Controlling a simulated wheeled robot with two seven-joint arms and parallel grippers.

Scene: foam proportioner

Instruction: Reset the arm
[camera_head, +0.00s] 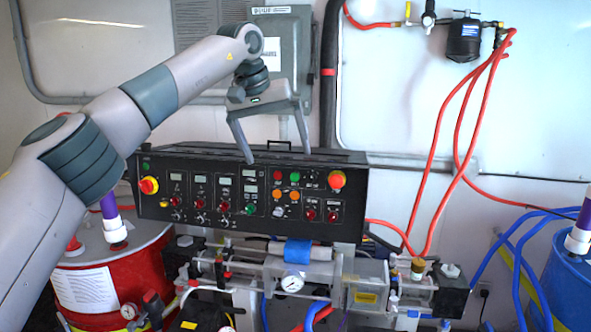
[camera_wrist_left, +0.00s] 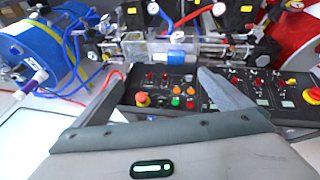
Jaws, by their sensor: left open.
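My left arm comes in from the left in the head view, and its gripper (camera_head: 275,155) hangs in front of the black control panel (camera_head: 240,228). The two fingers are spread wide, with nothing between them. The panel carries red, green and orange buttons, small displays and a red emergency button on a yellow base (camera_head: 149,185) at its left end. Another red button (camera_head: 337,180) sits at its upper right. The left wrist view shows my fingers (camera_wrist_left: 160,95) apart, with the panel (camera_wrist_left: 185,92) beyond them. My right gripper is in neither view.
A red drum (camera_head: 105,275) stands at the left and a blue drum (camera_head: 570,275) at the right. A pump assembly with a gauge (camera_head: 291,283) is below the panel. Red hoses (camera_head: 463,130) hang from the right wall. A grey box (camera_head: 285,55) is on the wall behind.

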